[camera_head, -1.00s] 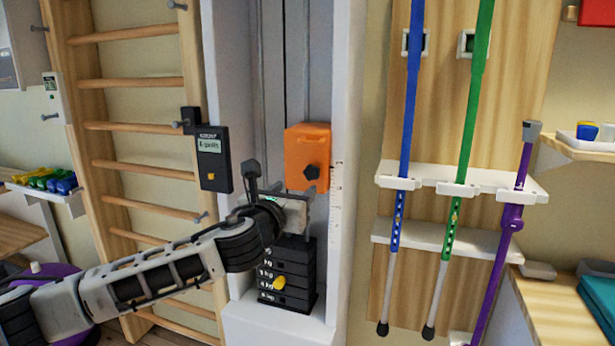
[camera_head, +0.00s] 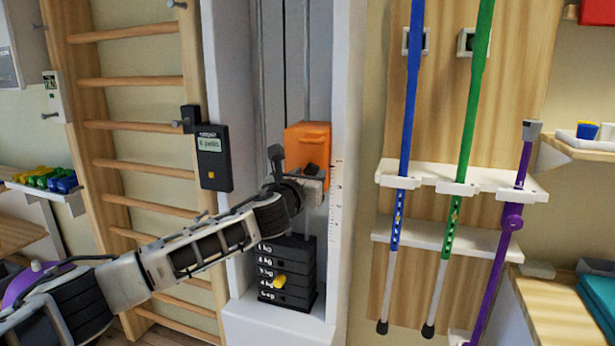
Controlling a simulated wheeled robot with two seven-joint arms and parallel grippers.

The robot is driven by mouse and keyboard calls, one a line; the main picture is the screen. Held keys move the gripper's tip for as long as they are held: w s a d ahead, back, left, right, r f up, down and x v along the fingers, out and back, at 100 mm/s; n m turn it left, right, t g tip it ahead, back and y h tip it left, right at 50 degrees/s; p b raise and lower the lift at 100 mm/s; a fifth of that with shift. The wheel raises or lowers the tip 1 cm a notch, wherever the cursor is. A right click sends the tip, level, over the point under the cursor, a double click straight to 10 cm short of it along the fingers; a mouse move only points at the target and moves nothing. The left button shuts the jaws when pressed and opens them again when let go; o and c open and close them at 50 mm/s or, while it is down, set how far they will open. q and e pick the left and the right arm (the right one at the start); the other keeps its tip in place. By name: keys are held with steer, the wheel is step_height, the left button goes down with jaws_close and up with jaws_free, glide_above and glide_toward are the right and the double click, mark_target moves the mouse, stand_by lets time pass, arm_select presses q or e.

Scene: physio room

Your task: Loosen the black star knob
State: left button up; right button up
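The orange block (camera_head: 306,141) sits on the upright column of the weight machine. The black star knob on its front, plain a second ago, is now hidden or mostly hidden behind my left gripper. My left gripper (camera_head: 295,167) is in front of the lower part of the block, at the knob's height. One dark finger part stands up at the block's left edge. Whether the fingers touch the knob or are closed around it cannot be seen. My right gripper is not in view.
A weight stack (camera_head: 287,262) with a yellow pin stands below the block. A black display unit (camera_head: 213,158) hangs to the left, near wooden wall bars (camera_head: 130,83). Blue (camera_head: 409,100) and green (camera_head: 476,90) crutches hang on a rack to the right.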

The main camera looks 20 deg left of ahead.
arm_select(q)
steer(key=c, duration=0.6)
steer(key=shift+o, duration=0.3)
steer(key=shift+n, duration=0.3)
